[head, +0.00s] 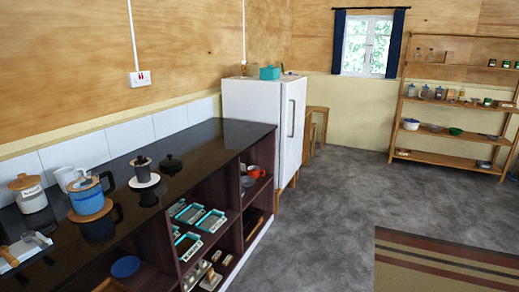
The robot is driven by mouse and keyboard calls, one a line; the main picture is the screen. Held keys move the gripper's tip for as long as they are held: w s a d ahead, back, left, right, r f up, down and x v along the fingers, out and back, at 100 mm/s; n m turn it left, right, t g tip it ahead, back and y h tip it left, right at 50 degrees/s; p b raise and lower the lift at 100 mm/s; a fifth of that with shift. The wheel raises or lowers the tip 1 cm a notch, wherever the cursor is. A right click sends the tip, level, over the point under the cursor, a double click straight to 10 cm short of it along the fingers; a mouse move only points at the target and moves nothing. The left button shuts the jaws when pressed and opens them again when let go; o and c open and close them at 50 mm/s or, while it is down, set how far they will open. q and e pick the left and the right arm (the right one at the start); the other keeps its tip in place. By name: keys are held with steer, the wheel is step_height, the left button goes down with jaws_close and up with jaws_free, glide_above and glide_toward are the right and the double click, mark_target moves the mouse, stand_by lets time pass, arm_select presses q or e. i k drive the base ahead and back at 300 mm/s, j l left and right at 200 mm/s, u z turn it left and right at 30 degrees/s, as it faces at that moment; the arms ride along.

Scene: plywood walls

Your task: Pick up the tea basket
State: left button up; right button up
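I cannot tell which item is the tea basket. On the black counter (205,148) stand a blue pot with a black handle and wooden lid (84,199), a white mug (70,176) and a white canister with a wooden lid (32,198). A dark cylinder (142,168) stands on a white round plate (145,182). A small dark rounded item (171,161) sits beside it, further along the counter. Neither of my grippers is in view.
Open shelves under the counter hold teal-rimmed trays (211,220), a red-orange item (257,171) and a blue round item (125,267). A white fridge (262,125) ends the counter. A wooden rack (455,132) stands far right. Grey floor (325,225) is clear; a striped rug (440,262) lies right.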

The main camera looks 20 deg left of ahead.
mark_target(142, 170)
steer(key=u, duration=1.5)
